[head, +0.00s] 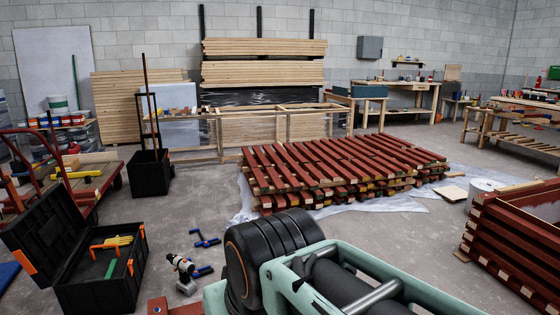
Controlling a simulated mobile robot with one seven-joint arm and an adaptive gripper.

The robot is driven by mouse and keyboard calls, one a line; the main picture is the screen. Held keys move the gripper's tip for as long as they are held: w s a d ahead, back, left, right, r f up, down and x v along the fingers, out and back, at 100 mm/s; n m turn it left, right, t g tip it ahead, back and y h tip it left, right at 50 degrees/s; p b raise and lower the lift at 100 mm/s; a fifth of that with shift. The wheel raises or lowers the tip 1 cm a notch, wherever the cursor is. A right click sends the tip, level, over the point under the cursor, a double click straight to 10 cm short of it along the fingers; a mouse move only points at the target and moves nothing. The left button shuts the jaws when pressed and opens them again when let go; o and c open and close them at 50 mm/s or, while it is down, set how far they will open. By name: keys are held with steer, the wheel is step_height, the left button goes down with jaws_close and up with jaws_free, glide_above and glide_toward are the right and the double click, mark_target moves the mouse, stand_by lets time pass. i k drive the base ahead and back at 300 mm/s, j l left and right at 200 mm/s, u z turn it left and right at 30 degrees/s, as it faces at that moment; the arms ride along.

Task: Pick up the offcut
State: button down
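I cannot tell for sure which piece is the offcut. A small flat pale wood piece (453,192) lies on the right part of the plastic sheet, near the stacked battens. A smaller pale piece (461,255) lies on the floor at the foot of the red stack at right. My arm, mint green and black, fills the bottom middle of the head view. My gripper does not show, and my arm hides part of the floor.
Stacked red battens (330,165) lie on a plastic sheet (405,202). An open black toolbox (100,290), a drill (182,268) and blue clamps (204,239) are on the floor at left. A black bin (150,178) stands behind. Concrete floor (400,250) is clear at centre right.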

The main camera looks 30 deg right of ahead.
mark_target(537, 183)
steer(key=k, duration=0.6)
steer(key=k+l+z, duration=0.1)
steer(key=k+z, duration=0.2)
steer(key=k, duration=0.35)
steer(key=z, duration=1.25)
steer(key=i+z, duration=0.15)
steer(key=z, duration=0.35)
steer(key=i+z, duration=0.2)
steer(key=z, duration=0.25)
steer(key=i+j, duration=0.25)
steer(key=i, duration=0.25)
steer(key=i+j, duration=0.2)
steer(key=i, duration=0.25)
steer(key=i+j, duration=0.25)
steer(key=i, duration=0.25)
steer(key=i+j, duration=0.25)
steer(key=i, duration=0.25)
steer(key=i+j, duration=0.2)
steer(key=i, duration=0.25)
steer(key=i+j, duration=0.25)
steer(key=i, duration=0.25)
